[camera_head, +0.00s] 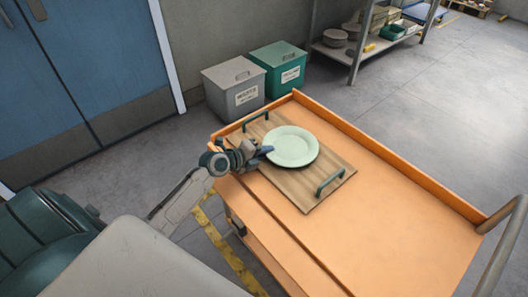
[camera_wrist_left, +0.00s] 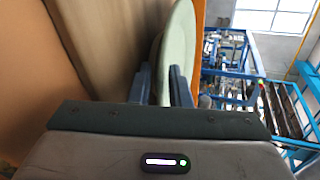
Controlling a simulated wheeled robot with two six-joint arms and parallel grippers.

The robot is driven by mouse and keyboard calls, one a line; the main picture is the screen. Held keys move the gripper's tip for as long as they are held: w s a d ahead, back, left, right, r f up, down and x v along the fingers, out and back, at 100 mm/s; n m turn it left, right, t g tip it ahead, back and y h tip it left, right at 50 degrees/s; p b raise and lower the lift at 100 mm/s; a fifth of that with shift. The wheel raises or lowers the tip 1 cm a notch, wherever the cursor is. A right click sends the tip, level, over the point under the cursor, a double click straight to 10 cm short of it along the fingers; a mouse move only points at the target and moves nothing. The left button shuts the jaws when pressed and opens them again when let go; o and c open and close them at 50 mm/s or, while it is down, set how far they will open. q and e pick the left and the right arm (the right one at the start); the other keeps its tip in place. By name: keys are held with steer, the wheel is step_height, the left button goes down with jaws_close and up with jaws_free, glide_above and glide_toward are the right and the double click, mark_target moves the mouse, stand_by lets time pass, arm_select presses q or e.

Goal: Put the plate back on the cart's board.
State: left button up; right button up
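The pale green round plate (camera_head: 291,146) is over the wooden board (camera_head: 305,191) on the orange cart, toward the board's far half. I cannot tell whether its underside touches the board. My left gripper (camera_head: 264,151) is at the plate's left rim, low over the board's left edge. In the left wrist view the plate (camera_wrist_left: 178,50) shows nearly edge-on, its rim between the two blue fingers (camera_wrist_left: 161,88), which look closed on it. The part of the rim inside the grip is partly hidden. My right gripper is out of view.
The board has two green handles, one near (camera_head: 330,182) and one far (camera_head: 256,121). The orange cart (camera_head: 400,217) has raised edges and is clear right of the board. Grey (camera_head: 233,84) and green (camera_head: 279,66) bins stand behind it. A loaded shelf (camera_head: 345,52) stands further back.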

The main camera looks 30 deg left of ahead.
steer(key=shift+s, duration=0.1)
